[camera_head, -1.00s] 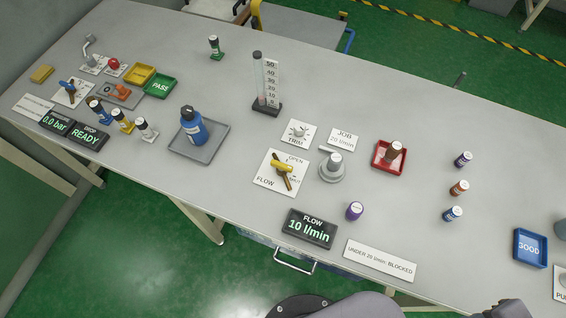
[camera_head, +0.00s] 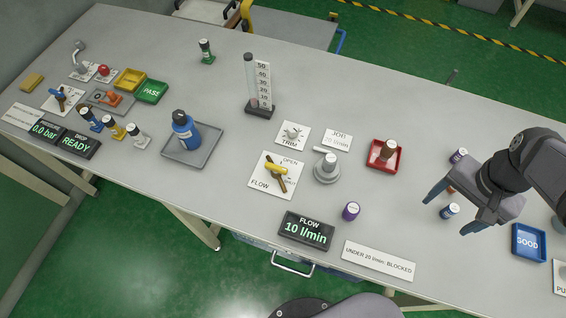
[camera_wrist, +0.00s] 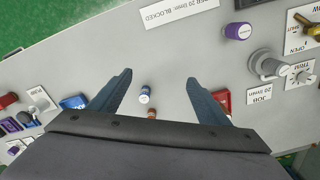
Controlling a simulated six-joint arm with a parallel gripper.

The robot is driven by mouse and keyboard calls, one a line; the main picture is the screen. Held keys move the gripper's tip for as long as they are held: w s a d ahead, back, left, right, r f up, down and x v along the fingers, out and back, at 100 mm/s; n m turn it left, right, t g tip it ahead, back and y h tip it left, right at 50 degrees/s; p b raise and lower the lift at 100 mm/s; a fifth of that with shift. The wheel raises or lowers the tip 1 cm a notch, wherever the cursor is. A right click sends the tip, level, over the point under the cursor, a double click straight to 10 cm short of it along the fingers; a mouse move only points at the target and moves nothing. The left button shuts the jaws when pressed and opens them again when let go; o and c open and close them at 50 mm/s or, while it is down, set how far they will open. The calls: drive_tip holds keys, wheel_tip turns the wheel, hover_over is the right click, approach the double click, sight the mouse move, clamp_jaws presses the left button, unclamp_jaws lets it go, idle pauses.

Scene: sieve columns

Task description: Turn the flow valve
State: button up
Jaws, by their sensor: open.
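The flow valve (camera_head: 276,169) has a yellow handle and a brown pointer on a white plate marked FLOW and OPEN. In the wrist view it shows at the right edge (camera_wrist: 313,32). The dark FLOW display (camera_head: 306,231) reads 10 l/min. The white JOB card (camera_head: 338,140) appears to read 20 l/min. My gripper (camera_head: 453,210) is open, well right of the valve and above the blue and brown vials. In the wrist view, its spread fingers (camera_wrist: 158,80) have bare table and a blue-banded vial (camera_wrist: 145,94) between them, with nothing gripped.
A grey knobbed fitting (camera_head: 327,169) stands right beside the valve plate, with the TRIM dial (camera_head: 292,134) behind. A tall scale column (camera_head: 250,80) stands behind.

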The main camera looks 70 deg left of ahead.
drive_tip(key=s+a+f+n, duration=0.15)
drive_tip(key=s+a, duration=0.25)
drive_tip(key=a, duration=0.8)
drive_tip(key=n+b, duration=0.1)
drive_tip(key=n, duration=0.3)
hover_over(276, 167)
wheel_tip(276, 167, down, 4)
drive_tip(key=shift+r, duration=0.2)
drive_tip(key=shift+f+p, duration=0.85)
drive_tip(key=shift+f, duration=2.8)
drive_tip(key=c, duration=1.1)
